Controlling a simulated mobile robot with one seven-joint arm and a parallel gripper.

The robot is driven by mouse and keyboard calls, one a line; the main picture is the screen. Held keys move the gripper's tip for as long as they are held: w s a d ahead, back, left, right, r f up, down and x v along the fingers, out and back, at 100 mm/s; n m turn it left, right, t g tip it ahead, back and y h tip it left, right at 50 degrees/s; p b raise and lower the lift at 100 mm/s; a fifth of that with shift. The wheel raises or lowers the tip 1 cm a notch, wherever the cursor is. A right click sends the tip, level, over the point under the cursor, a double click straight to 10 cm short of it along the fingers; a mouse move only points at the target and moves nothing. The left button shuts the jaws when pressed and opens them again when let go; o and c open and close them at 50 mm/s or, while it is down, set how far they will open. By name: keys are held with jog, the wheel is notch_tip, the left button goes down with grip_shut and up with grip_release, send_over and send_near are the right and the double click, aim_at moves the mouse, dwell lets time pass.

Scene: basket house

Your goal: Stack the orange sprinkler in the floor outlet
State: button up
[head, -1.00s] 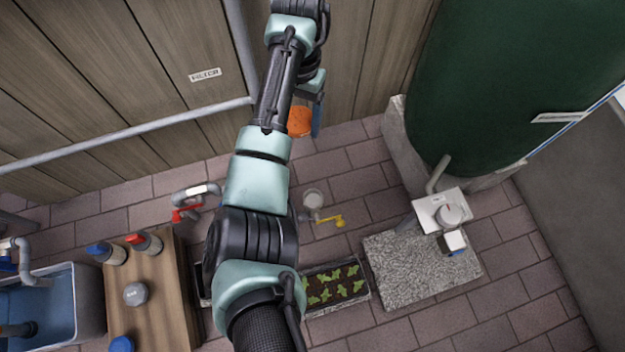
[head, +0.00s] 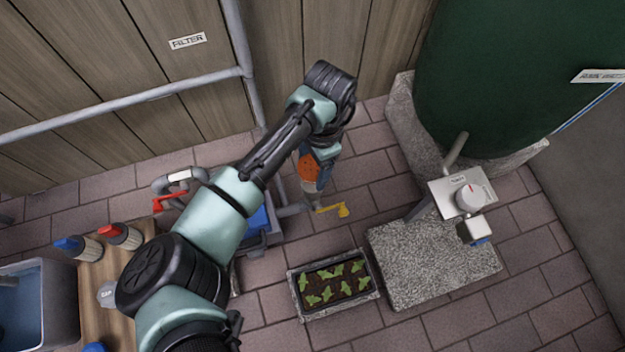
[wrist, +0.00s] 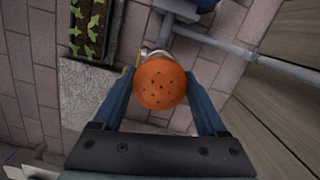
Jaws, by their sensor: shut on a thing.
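The orange sprinkler (head: 308,168) is between the blue fingers of my gripper (head: 318,170), which is shut on it. The wrist view shows its round, holed orange face (wrist: 160,83) between both fingers. The grey floor outlet (head: 312,188), by a yellow valve handle (head: 331,210), shows just below the sprinkler in the head view. In the wrist view the outlet (wrist: 152,52) peeks out past the sprinkler's upper edge, and the sprinkler hides most of it. I cannot tell whether the sprinkler touches the outlet.
Grey pipes and a red handle (head: 170,202) are on the left. A green tank (head: 490,80) stands at the back right. Paving between is clear.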

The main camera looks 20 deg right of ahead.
jog(key=shift+f+b, duration=1.55)
jog(key=shift+f, duration=1.15)
jog(key=shift+f, duration=0.15)
jog(key=shift+f, duration=0.15)
jog(key=o, duration=1.3)
jog(key=shift+c, duration=0.2)
jog(key=shift+w+r, duration=0.1)
jog(key=shift+r, duration=0.3)
jog(key=r+p, duration=0.2)
jog(key=r, duration=0.2)
jog(key=d+r+p, duration=0.1)
jog(key=r+p, duration=0.4)
jog(key=r, duration=0.2)
jog(key=shift+w+d+r, duration=0.1)
jog(key=shift+d+r, duration=0.15)
jog(key=shift+r, duration=0.1)
